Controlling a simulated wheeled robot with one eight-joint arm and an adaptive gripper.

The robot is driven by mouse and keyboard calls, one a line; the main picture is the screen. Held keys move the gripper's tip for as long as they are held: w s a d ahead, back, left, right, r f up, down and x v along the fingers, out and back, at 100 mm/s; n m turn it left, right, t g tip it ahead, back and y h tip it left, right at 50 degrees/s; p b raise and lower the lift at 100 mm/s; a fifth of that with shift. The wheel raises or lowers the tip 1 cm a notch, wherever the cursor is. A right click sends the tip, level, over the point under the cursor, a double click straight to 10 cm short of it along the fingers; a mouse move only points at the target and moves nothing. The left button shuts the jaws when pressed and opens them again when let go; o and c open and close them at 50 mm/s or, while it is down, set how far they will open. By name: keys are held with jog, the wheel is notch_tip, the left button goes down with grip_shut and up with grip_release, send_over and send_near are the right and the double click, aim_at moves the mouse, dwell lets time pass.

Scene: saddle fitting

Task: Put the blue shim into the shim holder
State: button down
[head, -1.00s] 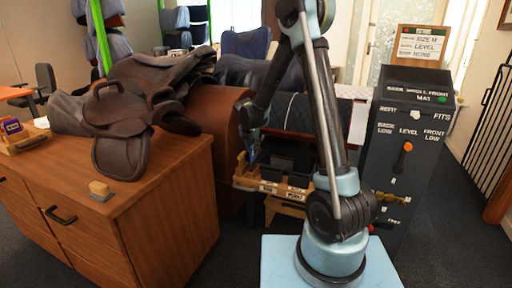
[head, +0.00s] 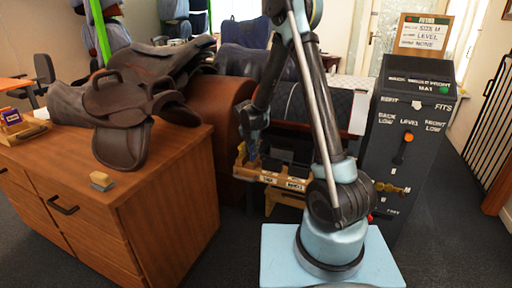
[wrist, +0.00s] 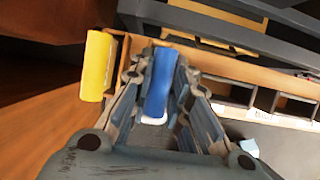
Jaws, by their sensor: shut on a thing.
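The blue shim (wrist: 158,84) is between the fingers of my gripper (wrist: 152,100) in the wrist view, with a pale end towards the palm. My gripper is shut on it. In the head view my gripper (head: 250,150) hangs over the left end of a wooden rack (head: 243,172) with small labels on its front; the shim is too small to make out clearly there. The rack's light wooden edge and square compartments (wrist: 240,94) show to the right of the fingers in the wrist view. I cannot tell whether the shim touches the rack.
A yellow block (wrist: 97,66) stands just left of my fingers. A dark grey bar (wrist: 215,35) crosses beyond them. In the head view a wooden cabinet (head: 150,215) bearing a brown saddle (head: 125,110) is at left, and a dark control panel (head: 400,150) is at right.

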jog(key=shift+f, duration=0.25)
jog(key=c, duration=1.4)
grip_release()
jog(key=v, duration=1.2)
jog(key=shift+w, duration=0.15)
